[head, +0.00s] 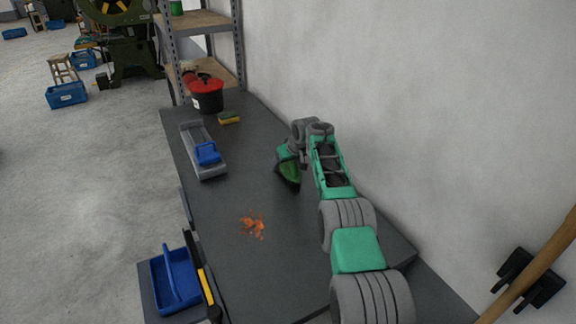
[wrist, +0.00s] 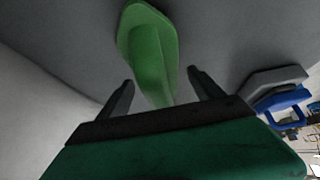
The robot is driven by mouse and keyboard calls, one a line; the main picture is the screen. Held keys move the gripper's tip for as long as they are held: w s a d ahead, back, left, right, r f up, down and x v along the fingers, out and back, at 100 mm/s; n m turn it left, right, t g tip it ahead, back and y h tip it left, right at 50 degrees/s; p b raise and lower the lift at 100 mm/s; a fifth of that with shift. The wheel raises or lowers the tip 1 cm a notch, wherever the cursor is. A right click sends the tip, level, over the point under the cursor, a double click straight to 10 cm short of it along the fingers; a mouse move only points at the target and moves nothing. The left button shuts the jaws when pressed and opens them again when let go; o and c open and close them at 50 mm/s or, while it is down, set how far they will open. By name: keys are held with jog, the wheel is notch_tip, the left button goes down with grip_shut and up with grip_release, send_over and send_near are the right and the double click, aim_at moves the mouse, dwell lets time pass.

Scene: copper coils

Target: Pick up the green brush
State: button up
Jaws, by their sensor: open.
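The green brush (head: 290,174) lies on the dark bench top, close to the wall side. In the wrist view the brush (wrist: 150,45) extends away from me, with its narrow end between my two fingers. My gripper (wrist: 160,88) is open, one finger on each side of the brush, with gaps showing on both sides. In the head view my arm reaches along the wall and the wrist partly hides the brush. The fingers are not clearly seen there, and I cannot tell how far above the bench they are.
On the bench (head: 225,290) are a grey tray with a blue handled tool (head: 207,153), a yellow sponge-like block (head: 229,118), a red-and-black pot (head: 207,95) and copper-coloured scraps (head: 252,227). A blue tote (head: 175,280) stands at front left. The wall bounds the right side.

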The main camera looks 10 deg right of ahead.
jog(key=shift+c, duration=0.2)
jog(key=shift+w, duration=0.1)
jog(key=c, duration=1.5)
jog(key=shift+r, duration=0.1)
notch_tip(320, 180, up, 3)
jog(key=shift+r, duration=0.1)
jog(key=shift+s+a+r+b, duration=0.1)
jog(key=shift+s+a+b, duration=0.15)
jog(key=shift+b, duration=0.3)
jog(key=s+a+r+b, duration=0.1)
jog(key=s+a+r, duration=0.2)
jog(key=s+a+r+b, duration=0.2)
jog(key=s+r, duration=0.1)
jog(key=s+a+r+b, duration=0.1)
jog(key=s+a+r, duration=0.2)
jog(key=s, duration=0.1)
jog(key=shift+s+a+r+b, duration=0.1)
jog(key=shift+a+r+b, duration=0.05)
jog(key=shift+a+b, duration=0.2)
